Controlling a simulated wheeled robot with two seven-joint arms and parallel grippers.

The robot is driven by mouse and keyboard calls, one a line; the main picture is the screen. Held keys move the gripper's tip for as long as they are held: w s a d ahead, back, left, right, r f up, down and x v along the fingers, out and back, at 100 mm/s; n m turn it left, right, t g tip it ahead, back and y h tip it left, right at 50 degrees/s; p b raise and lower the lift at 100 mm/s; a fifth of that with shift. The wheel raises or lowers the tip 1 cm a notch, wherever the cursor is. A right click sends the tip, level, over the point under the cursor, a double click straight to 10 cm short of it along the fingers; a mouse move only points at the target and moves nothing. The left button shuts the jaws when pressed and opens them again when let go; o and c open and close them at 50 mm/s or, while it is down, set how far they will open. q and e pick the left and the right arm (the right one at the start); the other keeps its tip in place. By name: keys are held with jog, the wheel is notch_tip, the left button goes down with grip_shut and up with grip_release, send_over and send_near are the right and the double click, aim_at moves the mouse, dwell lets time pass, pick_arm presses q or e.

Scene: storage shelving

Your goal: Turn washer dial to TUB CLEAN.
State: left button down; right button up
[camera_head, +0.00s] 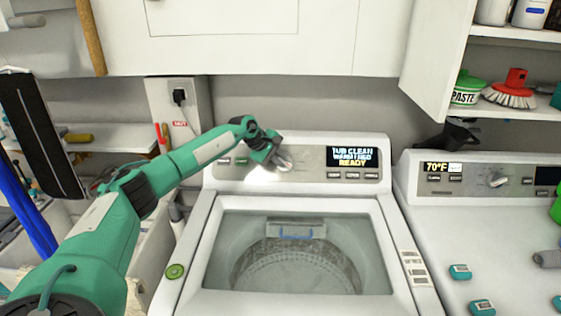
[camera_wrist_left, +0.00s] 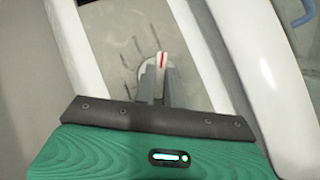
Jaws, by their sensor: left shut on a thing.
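The washer (camera_head: 200,240) stands in the middle of the head view, with its control panel (camera_head: 310,158) at the back. Its display (camera_head: 351,157) reads "TUB CLEAN", a second line that is hard to read, and "READY". My left gripper (camera_head: 284,163) is at the left part of the panel, shut on the washer dial, which it largely hides in the head view. In the left wrist view the dial (camera_wrist_left: 161,64) is pale with a red mark and sits between the fingers of my left gripper (camera_wrist_left: 166,85). My right gripper is not in view.
A second machine (camera_head: 480,225) with its own knob (camera_head: 498,180) stands at the right, with several small teal items on top. An open shelf (camera_head: 500,113) holds a paste tub (camera_head: 467,88) and a red brush (camera_head: 513,90). White cabinets (camera_head: 250,35) hang above.

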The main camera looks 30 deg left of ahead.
pick_arm(q)
jog(key=shift+f, duration=0.1)
jog(key=c, duration=1.5)
grip_release()
jog(key=shift+d, duration=0.1)
jog(key=shift+o, duration=0.2)
jog(key=b+v, duration=0.3)
jog(key=v, duration=1.1)
jog(key=shift+b, duration=0.3)
jog(key=shift+w, duration=0.1)
